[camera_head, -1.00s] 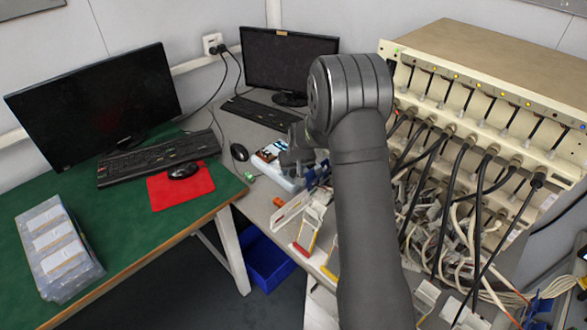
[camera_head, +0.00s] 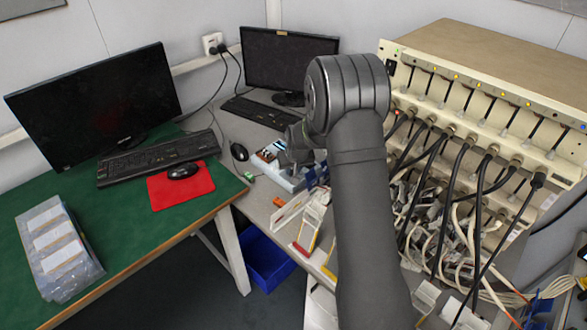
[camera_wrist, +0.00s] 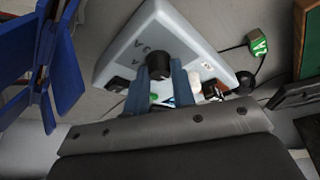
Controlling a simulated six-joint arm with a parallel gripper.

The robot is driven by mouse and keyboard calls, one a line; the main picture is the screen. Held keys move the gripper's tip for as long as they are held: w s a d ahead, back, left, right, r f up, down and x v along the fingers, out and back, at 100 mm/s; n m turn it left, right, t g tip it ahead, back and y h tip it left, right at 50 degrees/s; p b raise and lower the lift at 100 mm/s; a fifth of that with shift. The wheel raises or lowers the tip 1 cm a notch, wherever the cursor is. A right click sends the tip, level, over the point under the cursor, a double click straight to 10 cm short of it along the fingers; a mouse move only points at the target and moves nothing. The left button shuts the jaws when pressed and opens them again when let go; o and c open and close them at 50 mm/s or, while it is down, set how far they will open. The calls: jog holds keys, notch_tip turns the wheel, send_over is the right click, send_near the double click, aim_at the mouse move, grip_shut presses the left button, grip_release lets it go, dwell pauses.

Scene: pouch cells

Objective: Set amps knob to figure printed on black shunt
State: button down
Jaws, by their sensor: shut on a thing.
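A pale box (camera_wrist: 195,40) with a black knob (camera_wrist: 157,66) on its face fills the upper middle of the wrist view. Dark marks, including an "A", are printed beside the knob. My gripper (camera_wrist: 160,77) is shut on the knob, one blue-grey finger at each side. The head view shows the pale box (camera_head: 290,181) on the grey bench, with my gripper (camera_head: 296,154) over it and hiding its knob. A small green block with a pale printed mark (camera_wrist: 257,43) lies beside the box. I cannot pick out a black shunt with a readable figure.
Blue upright holders (camera_wrist: 62,65) stand close at left in the wrist view. A tall cream rack (camera_head: 480,100) with many black cables rises at right. A keyboard (camera_head: 262,112) and a mouse (camera_head: 239,152) lie behind the box. An orange piece (camera_head: 278,202) lies in front.

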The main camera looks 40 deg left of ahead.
jog(key=m, duration=0.3)
jog(key=m+t+h, duration=0.1)
jog(key=m, duration=0.2)
jog(key=shift+s+a+t+h, duration=0.1)
jog(key=shift+a+t+h, duration=0.05)
jog(key=shift+t+h, duration=0.15)
jog(key=m+h, duration=0.1)
jog(key=m, duration=0.3)
jog(key=shift+a+m+t+h, duration=0.1)
jog(key=shift+m+t+h, duration=0.2)
jog(key=shift+h, duration=0.1)
jog(key=c, duration=1.2)
grip_release()
jog(key=shift+r, duration=0.1)
jog(key=v, duration=1.7)
jog(key=shift+a, duration=0.1)
